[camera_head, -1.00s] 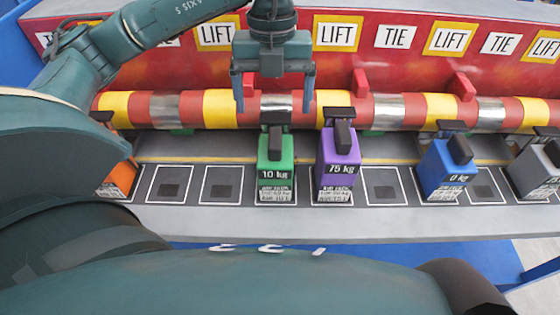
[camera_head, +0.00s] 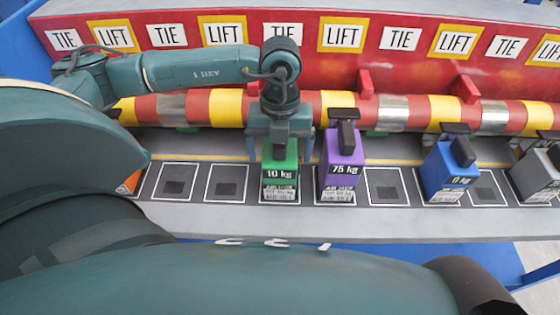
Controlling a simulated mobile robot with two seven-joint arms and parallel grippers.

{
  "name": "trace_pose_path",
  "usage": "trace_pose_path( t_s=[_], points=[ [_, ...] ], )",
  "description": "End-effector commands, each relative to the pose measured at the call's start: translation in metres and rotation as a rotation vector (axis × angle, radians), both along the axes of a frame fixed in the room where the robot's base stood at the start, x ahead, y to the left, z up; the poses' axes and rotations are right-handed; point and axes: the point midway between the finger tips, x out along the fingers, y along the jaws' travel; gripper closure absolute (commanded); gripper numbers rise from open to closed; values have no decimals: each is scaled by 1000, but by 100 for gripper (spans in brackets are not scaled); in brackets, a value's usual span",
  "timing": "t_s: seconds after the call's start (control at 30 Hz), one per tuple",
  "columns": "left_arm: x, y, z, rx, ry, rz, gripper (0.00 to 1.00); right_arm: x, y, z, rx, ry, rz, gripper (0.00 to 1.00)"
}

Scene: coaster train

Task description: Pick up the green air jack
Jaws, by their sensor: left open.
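The green air jack (camera_head: 280,172), labelled 10 kg, stands upright in a white-outlined square on the grey shelf. My left gripper (camera_head: 280,150) comes down from above, right over the jack. It is open, with one finger at the left and one at the right of the jack's upper part. The gripper hides the jack's top, and I cannot tell whether the fingers touch it. My right gripper is not in view.
A purple 75 kg jack (camera_head: 343,165) stands close at the right. A blue 0 kg jack (camera_head: 448,168), a grey jack (camera_head: 537,172) and a partly hidden orange one (camera_head: 130,182) share the shelf (camera_head: 350,220). Behind runs a striped bar (camera_head: 228,107); empty squares lie between jacks.

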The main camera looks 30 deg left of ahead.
Motion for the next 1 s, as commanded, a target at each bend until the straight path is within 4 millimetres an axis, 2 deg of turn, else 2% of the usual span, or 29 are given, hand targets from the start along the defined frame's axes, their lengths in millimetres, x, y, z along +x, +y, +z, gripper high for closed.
trace_pose_path(
  t_s=[0.2,1.0],
  points=[
    [0,0,0,0,0,0,13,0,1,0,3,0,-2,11],
    [0,0,0,0,0,0,78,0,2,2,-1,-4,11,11]
  ],
)
